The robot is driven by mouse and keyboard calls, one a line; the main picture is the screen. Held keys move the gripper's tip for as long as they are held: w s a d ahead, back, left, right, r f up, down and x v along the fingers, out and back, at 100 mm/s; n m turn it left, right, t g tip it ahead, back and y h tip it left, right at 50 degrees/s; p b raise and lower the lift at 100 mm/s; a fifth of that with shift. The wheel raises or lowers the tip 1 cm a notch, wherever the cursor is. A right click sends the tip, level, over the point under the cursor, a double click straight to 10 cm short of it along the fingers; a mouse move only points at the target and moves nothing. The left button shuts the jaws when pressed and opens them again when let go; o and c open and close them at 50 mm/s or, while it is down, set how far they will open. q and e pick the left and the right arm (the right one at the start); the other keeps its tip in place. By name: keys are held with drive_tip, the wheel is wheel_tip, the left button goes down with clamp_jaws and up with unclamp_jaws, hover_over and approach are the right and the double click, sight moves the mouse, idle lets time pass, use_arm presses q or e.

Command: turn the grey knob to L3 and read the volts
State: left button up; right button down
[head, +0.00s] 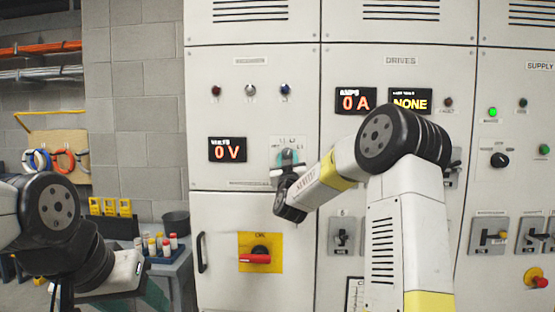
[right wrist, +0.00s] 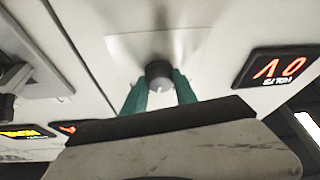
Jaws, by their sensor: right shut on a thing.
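The grey knob (right wrist: 158,76) is on the cabinet front, between the two green fingers of my right gripper (right wrist: 160,90) in the right wrist view. My right gripper (head: 288,158) is shut on it. In the head view the gripper and wrist mostly hide the knob; small marks show above it, too small to read surely. The volts display (head: 227,150) left of the knob reads 0 V; it shows upside down in the right wrist view (right wrist: 279,67). My left arm is at the lower left; its fingers cannot be made out.
Displays reading 0 A (head: 356,101) and NONE (head: 410,100) are upper right. A red-handled switch on a yellow plate (head: 260,252) is below the knob. A bench with small bottles (head: 161,245) stands at left. More switches and an emergency button (head: 536,279) are at right.

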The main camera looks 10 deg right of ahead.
drive_tip(key=shift+r+m, duration=0.15)
drive_tip(key=shift+m, duration=0.15)
drive_tip(key=m+h, duration=0.1)
drive_tip(key=m, duration=0.1)
drive_tip(key=m+h, duration=0.2)
drive_tip(key=shift+w+a+r+m+g, duration=0.1)
drive_tip(key=shift+a+r+m+g, duration=0.05)
drive_tip(key=shift+m+g, duration=0.2)
drive_tip(key=m+h, duration=0.1)
drive_tip(key=m, duration=0.2)
drive_tip(key=m+g+h, duration=0.1)
drive_tip(key=m, duration=0.2)
drive_tip(key=shift+g+h, duration=0.25)
drive_tip(key=shift+h, duration=0.15)
drive_tip(key=shift+m, duration=0.35)
drive_tip(key=c, duration=1.2)
unclamp_jaws()
drive_tip(key=shift+o, duration=1)
drive_tip(key=shift+w, duration=0.1)
drive_tip(key=shift+a, duration=0.1)
